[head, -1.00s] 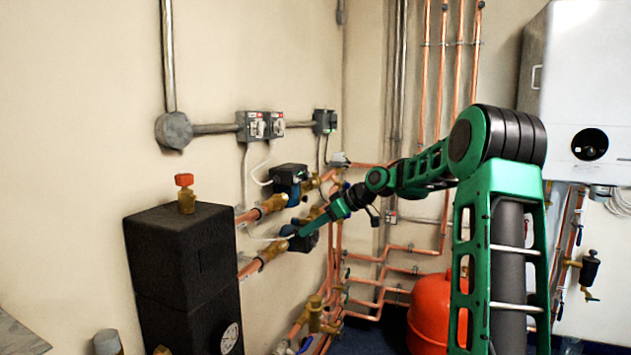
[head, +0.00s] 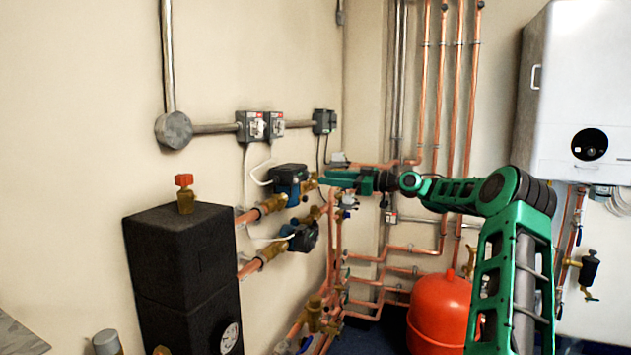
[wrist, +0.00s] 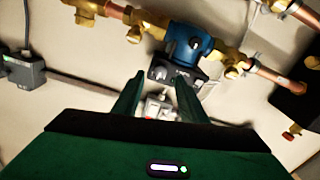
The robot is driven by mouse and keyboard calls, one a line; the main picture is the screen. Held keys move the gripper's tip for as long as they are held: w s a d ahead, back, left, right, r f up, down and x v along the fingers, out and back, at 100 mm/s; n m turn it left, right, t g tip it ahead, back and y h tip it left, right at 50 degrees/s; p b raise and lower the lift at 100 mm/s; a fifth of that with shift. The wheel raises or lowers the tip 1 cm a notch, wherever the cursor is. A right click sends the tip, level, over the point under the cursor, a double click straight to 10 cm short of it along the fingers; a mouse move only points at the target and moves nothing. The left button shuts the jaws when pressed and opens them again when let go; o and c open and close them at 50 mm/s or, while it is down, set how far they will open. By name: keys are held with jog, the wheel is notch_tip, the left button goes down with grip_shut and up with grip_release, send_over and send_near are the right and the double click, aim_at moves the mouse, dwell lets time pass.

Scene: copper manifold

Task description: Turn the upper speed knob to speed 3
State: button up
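The upper pump (head: 288,182) has a blue body and a dark box on top, and sits on the upper copper pipe run. In the wrist view a blue pump body (wrist: 188,42) shows with its dark control box (wrist: 178,74). A small round knob (wrist: 159,73) seems to be on this box; its setting is too small to read. My gripper (head: 323,179) is just right of the upper pump at about its height. In the wrist view the two green fingers of my gripper (wrist: 160,82) are apart with nothing between them, pointing toward the control box.
The lower pump (head: 303,238) sits just below the upper one. Grey switch boxes (head: 260,125) are on the wall above. A black insulated block (head: 182,265) stands at left. Vertical copper pipes (head: 440,90) and a red tank (head: 438,310) are to the right.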

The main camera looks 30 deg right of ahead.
aim_at(310, 176)
jog(key=shift+x, duration=2.65)
jog(key=shift+c, duration=0.4)
